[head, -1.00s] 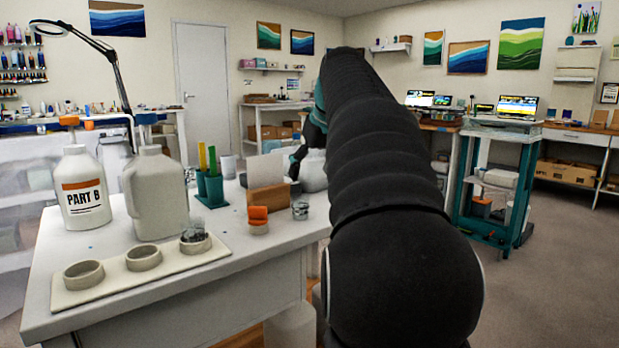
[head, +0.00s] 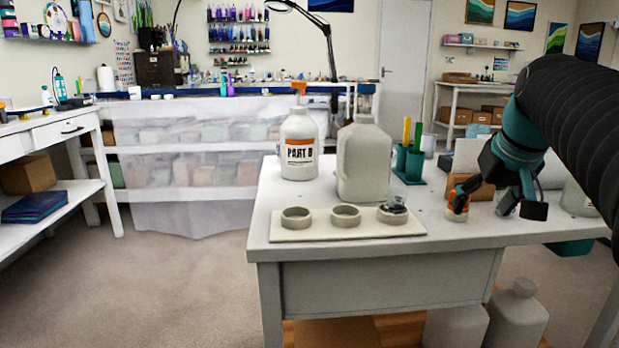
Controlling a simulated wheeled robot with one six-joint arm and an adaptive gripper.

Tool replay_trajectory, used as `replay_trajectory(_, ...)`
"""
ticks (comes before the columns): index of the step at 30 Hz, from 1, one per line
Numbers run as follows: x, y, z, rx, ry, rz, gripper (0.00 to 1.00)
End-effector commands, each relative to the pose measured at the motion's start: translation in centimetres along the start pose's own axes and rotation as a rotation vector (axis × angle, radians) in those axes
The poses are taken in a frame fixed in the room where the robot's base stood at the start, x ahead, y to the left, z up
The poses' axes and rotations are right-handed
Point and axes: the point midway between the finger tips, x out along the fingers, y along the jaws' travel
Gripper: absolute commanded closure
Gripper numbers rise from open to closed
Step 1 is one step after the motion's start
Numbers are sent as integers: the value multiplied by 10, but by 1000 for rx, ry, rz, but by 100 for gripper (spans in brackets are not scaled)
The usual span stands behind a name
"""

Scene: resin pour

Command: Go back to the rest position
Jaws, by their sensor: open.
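My gripper (head: 482,205) is black and teal and hangs from my arm at the right of the head view. Its fingers are spread apart, with nothing seen between them. It is over the right part of the white table (head: 375,268). A brown block (head: 471,187) shows partly behind the gripper.
Behind stand the PART B jug (head: 299,148), a plain jug (head: 364,162) and a green stick holder (head: 408,163). Open floor (head: 190,285) lies left.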

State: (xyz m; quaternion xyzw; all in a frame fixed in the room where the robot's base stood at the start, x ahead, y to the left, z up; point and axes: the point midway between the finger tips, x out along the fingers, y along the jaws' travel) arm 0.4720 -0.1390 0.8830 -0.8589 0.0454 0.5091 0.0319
Motion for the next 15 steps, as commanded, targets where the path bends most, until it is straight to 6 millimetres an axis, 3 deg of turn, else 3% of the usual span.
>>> replay_trajectory(1, 3, -19, 21, -12, -2, -6, 26)
replay_trajectory(6, 21, -64, 90, -34, -7, -16, 26)
replay_trajectory(15, 66, -109, 217, -83, -8, -36, 26)
